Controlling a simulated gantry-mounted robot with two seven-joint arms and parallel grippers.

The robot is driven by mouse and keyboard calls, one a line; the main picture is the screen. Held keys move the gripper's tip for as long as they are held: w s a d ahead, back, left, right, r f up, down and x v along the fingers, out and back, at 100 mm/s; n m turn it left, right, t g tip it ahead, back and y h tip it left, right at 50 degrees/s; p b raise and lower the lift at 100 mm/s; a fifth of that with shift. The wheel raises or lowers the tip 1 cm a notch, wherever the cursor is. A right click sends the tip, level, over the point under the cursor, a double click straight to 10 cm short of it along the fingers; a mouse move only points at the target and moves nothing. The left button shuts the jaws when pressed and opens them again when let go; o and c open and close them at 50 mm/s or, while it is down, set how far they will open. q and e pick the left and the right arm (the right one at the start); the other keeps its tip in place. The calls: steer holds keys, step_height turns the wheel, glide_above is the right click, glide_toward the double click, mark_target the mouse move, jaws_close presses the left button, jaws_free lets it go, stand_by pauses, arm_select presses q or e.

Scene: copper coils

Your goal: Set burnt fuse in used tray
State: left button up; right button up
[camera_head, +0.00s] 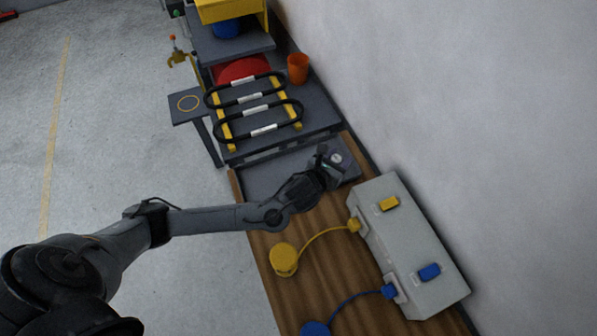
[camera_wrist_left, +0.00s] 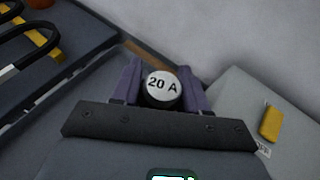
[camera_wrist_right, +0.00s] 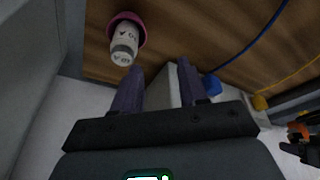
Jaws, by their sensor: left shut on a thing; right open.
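My left gripper (camera_wrist_left: 161,88) is shut on a dark fuse with a round white end marked "20 A" (camera_wrist_left: 162,86). In the head view this gripper (camera_head: 326,165) is over the far end of the wooden bench, by a grey flat surface (camera_head: 262,178). I cannot tell whether that surface is the used tray, or whether the fuse touches it. My right gripper (camera_wrist_right: 160,85) is open and empty above the bench; it is outside the head view. Another fuse with a white label (camera_wrist_right: 124,44) sits in a pink round holder (camera_wrist_right: 139,25) in the right wrist view.
A grey box (camera_head: 410,240) with yellow and blue plugs stands at the right of the bench (camera_head: 315,270). A yellow cap (camera_head: 284,260) is on a cord. Beyond are a rack of black coils (camera_head: 262,106) and an orange cup (camera_head: 298,68). A wall bounds the right.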

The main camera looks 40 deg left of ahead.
arm_select(q)
steer(key=a+f, duration=0.2)
steer(key=a, duration=0.2)
steer(key=s+a+f, duration=0.1)
steer(key=a+f, duration=0.1)
steer(key=a, duration=0.2)
steer(key=s+a+f, duration=0.1)
steer(key=a+f, duration=0.2)
steer(key=shift+s+a+f, duration=0.1)
steer(key=shift+s+a, duration=0.05)
steer(key=shift+a, duration=0.25)
steer(key=shift+f+b, duration=0.3)
steer(key=shift+f, duration=1.7)
steer(key=shift+f, duration=0.15)
steer(key=o, duration=1.1)
steer(key=shift+c, duration=0.2)
steer(key=shift+s+r, duration=0.2)
steer(key=shift+r, duration=0.05)
steer(key=p+v, duration=0.1)
steer(key=v, duration=1)
steer(key=shift+s+r+p, duration=0.2)
steer(key=shift+s+p, duration=0.05)
steer(key=shift+p, duration=0.1)
